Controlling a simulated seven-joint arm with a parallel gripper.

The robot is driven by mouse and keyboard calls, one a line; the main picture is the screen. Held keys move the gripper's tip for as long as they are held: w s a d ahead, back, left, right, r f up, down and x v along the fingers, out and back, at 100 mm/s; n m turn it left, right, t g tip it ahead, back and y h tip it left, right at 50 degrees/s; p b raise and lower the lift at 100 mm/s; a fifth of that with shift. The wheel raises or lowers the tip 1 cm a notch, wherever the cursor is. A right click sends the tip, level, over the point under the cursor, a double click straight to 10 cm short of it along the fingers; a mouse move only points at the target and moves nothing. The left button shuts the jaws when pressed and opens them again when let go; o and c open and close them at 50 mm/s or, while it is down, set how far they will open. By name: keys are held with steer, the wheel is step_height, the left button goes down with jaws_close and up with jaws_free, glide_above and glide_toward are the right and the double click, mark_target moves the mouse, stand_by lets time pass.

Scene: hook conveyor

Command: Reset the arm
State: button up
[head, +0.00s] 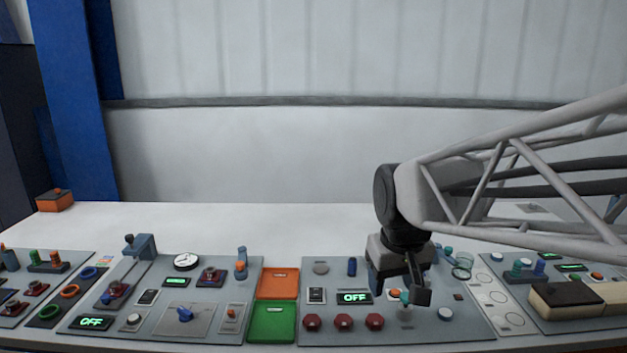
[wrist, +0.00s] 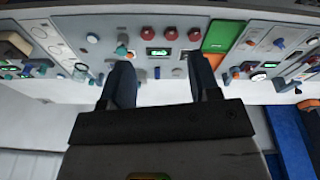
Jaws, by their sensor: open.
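My gripper (head: 398,288) hangs from my arm over the right-middle grey panel (head: 335,272), pointing down. In the wrist view my gripper (wrist: 160,75) has its two dark fingers spread wide with nothing between them. Beyond the fingers, the panel's green-lit display (wrist: 157,52) shows, with red knobs around it. In the head view this display (head: 354,298) reads OFF. Part of the panel's right side, near a teal-tipped control (head: 405,297), is partly hidden by the gripper. I cannot tell whether the gripper touches anything on the panel.
An orange tray (head: 279,282) and a green tray (head: 272,322) lie left of this panel. Red knobs (head: 343,321) line its front. Another panel with a lever (head: 138,246) and a dial (head: 187,261) stands further left.

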steer(key=s+d+f+m, duration=0.1)
steer(key=s+d+f, duration=0.1)
steer(key=s, duration=0.5)
steer(key=s+d+f+m, duration=0.1)
steer(key=s+d+f, duration=0.1)
steer(key=s, duration=0.5)
steer(key=shift+s+d+f+m+t, duration=0.2)
steer(key=shift+s+d+m+t, duration=0.1)
steer(key=shift+s+d, duration=0.1)
